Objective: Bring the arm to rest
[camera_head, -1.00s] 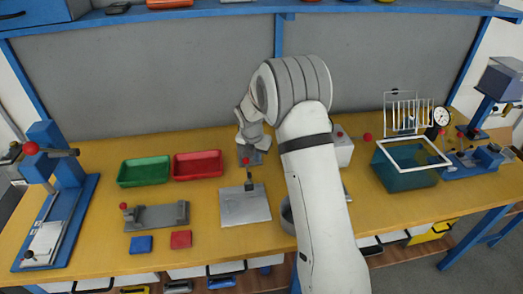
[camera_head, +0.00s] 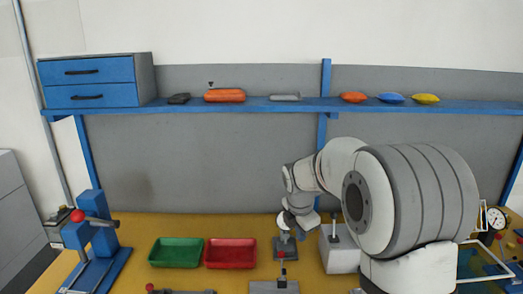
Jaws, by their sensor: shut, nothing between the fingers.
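My arm comes in from the lower right. Its large grey-ribbed joint fills the right of the view, and the forearm and wrist reach left over the bench. My gripper (camera_head: 287,224) hangs small at the end of the wrist, above a small grey fixture (camera_head: 285,247) at the back of the bench. Its fingers are shut with nothing held. Whether the fingertips touch the fixture is unclear.
A green tray (camera_head: 177,253) and a red tray (camera_head: 231,254) lie left of my gripper. A white box (camera_head: 339,252) stands close on its right. A blue press (camera_head: 95,235) stands far left. A blue shelf (camera_head: 250,105) with colored items runs above. A gauge (camera_head: 496,218) is far right.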

